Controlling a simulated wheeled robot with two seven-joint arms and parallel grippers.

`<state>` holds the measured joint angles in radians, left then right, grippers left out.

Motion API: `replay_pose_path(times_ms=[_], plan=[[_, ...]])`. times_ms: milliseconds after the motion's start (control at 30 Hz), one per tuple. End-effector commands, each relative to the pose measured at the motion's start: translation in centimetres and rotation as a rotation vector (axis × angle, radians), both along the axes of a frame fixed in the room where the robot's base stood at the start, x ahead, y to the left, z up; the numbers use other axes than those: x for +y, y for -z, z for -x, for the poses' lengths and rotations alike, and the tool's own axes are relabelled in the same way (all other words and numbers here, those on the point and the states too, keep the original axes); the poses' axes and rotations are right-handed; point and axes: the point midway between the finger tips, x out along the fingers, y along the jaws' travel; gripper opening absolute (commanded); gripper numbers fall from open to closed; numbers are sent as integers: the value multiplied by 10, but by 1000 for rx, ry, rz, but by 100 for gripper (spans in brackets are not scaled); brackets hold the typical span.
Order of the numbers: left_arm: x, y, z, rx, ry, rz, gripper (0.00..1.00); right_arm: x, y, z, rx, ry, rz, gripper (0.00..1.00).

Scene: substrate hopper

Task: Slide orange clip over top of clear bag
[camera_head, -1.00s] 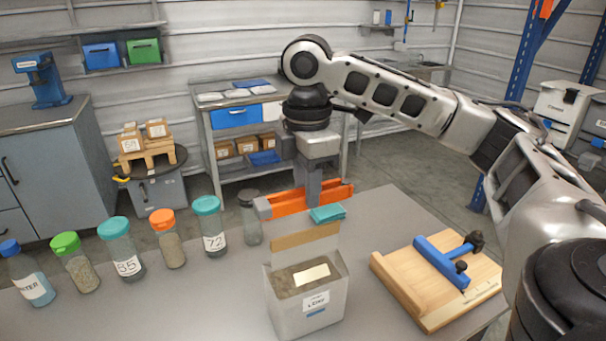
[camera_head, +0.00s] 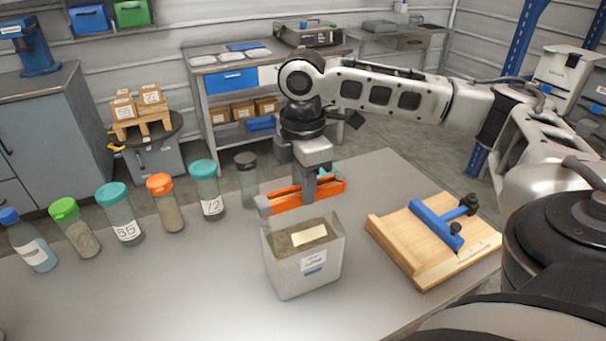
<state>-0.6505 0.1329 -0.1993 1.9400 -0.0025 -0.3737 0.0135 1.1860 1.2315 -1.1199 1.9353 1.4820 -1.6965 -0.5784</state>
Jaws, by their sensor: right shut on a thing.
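My right gripper (camera_head: 308,185) is shut on the orange clip (camera_head: 283,203), a long bar lying roughly level. The clip is at the bag's top back edge and hides that edge. I cannot tell whether the clip is around the bag's top or only in front of or above it. A bit of teal cloth-like material (camera_head: 328,173) shows behind the clip. My left gripper is not in view.
Several lidded jars (camera_head: 166,203) and a blue-capped bottle (camera_head: 29,243) stand in a row at the left. A wooden board with a blue clamp (camera_head: 437,225) lies at the right. The table's front left (camera_head: 150,290) is clear.

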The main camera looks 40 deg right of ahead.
Motion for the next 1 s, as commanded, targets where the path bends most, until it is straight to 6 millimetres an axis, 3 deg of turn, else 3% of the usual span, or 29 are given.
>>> replay_pose_path(times_ms=[867, 900, 967, 1000], plan=[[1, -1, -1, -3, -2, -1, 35, -2, 1, 1, 0, 0, 0, 8], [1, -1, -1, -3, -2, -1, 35, -2, 1, 1, 0, 0, 0, 35], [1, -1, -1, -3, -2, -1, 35, -2, 1, 1, -1, 0, 0, 52], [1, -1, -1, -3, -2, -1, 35, -2, 1, 1, -1, 0, 0, 55]])
